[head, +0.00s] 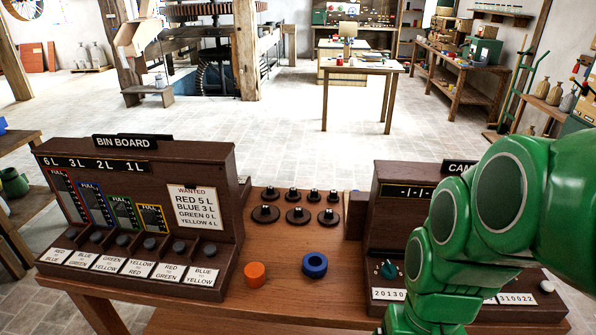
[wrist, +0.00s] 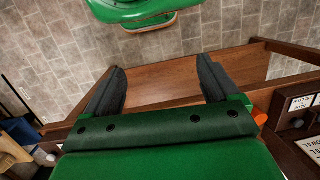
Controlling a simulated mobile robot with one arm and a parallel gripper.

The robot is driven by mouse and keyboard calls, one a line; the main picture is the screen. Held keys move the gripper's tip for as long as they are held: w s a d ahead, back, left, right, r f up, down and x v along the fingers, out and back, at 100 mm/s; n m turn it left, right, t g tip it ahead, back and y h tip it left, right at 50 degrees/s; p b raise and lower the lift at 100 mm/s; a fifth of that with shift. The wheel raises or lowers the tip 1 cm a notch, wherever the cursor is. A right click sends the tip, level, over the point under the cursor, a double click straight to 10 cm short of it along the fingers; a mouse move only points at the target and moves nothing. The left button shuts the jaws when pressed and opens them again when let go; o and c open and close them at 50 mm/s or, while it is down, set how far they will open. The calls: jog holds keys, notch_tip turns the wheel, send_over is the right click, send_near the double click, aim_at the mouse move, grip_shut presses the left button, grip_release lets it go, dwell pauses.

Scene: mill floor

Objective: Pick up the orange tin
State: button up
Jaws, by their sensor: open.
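The orange tin (head: 255,274) is a short orange cylinder standing on the wooden table near its front edge, between the two boards. In the wrist view a small orange piece (wrist: 260,117), likely the same tin, shows just right of my gripper's body, partly hidden by it. My gripper (wrist: 162,68) is open, its two dark fingers wide apart with nothing between them. The fingers point over the table's wood and floor, to the side of the orange piece. In the head view my green arm fills the right side and the fingers are not visible.
A blue ring (head: 314,265) stands just right of the tin. Several dark knobbed weights (head: 298,216) sit behind. The bin board (head: 140,165) rises on the left; another panel (head: 400,190) on the right is partly hidden by my arm. Table around the tin's front is clear.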

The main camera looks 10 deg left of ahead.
jog(key=w+a+f+m+g+y, duration=0.1)
jog(key=w+a+y, duration=0.25)
jog(key=a, duration=0.25)
jog(key=w+a+f+m+y, duration=0.1)
jog(key=w+a+f+y, duration=0.1)
jog(key=w+a, duration=0.4)
jog(key=m+t+y, duration=0.1)
jog(key=m+y, duration=0.5)
jog(key=m, duration=0.4)
send_near(250, 273)
jog(key=s+a+r, duration=0.2)
jog(key=s+r, duration=0.3)
jog(key=s, duration=0.2)
jog(key=w+f+m+t, duration=0.1)
jog(key=w+f+m, duration=0.1)
jog(key=w+f+m+t, duration=0.1)
jog(key=w+f+m, duration=0.1)
jog(key=f, duration=0.1)
jog(key=w+f+m+t+y, duration=0.1)
jog(key=w+f+m, duration=0.1)
jog(key=f, duration=0.1)
jog(key=shift+a, duration=0.2)
jog(key=shift+f+x, duration=0.15)
jog(key=shift+x, duration=1.8)
jog(key=shift+f+x, duration=0.1)
jog(key=shift+x, duration=1.9)
jog(key=shift+w+d, duration=0.15)
jog(key=c, duration=1.1)
jog(key=shift+r, duration=0.1)
jog(key=shift+c, duration=0.2)
